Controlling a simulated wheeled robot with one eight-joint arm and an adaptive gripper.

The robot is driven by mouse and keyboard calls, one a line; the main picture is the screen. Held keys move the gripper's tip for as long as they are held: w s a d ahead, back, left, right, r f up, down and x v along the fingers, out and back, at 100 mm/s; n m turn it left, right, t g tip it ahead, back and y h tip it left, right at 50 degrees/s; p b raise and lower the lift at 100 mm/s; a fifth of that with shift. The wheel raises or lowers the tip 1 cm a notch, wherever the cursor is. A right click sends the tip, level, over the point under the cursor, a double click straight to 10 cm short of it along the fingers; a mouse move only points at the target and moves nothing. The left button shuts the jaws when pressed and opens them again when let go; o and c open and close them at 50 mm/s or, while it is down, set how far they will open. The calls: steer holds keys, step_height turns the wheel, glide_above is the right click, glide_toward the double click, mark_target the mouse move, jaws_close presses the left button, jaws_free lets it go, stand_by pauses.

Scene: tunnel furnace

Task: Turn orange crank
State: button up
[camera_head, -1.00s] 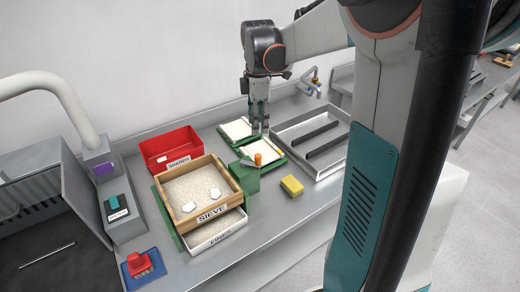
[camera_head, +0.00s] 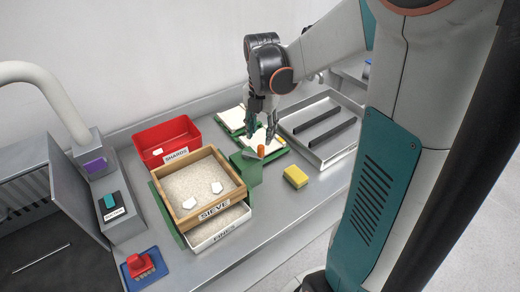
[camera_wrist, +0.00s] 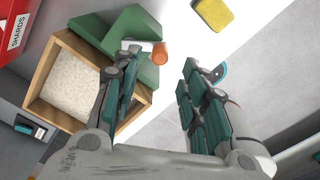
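The orange crank handle (camera_head: 261,150) stands upright at the end of a grey arm on the green box (camera_head: 249,170) beside the sieve. It also shows in the wrist view (camera_wrist: 160,53), near the tip of the left finger. My gripper (camera_head: 259,134) is above and just behind the orange handle in the head view. In the wrist view my gripper (camera_wrist: 160,80) has its two fingers spread wide with nothing between them. I cannot tell whether the left finger touches the handle.
The wooden sieve (camera_head: 236,199) holds sand and two white pieces, above the fines tray (camera_head: 222,233). A yellow sponge (camera_head: 296,177) lies right of the green box. A metal tray (camera_head: 345,147) and green-edged pads (camera_head: 228,126) are farther back.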

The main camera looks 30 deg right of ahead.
mark_target(261, 146)
step_height(261, 146, down, 8)
steer(key=shift+r+b, duration=0.15)
steer(key=shift+b, duration=0.7)
jaws_close()
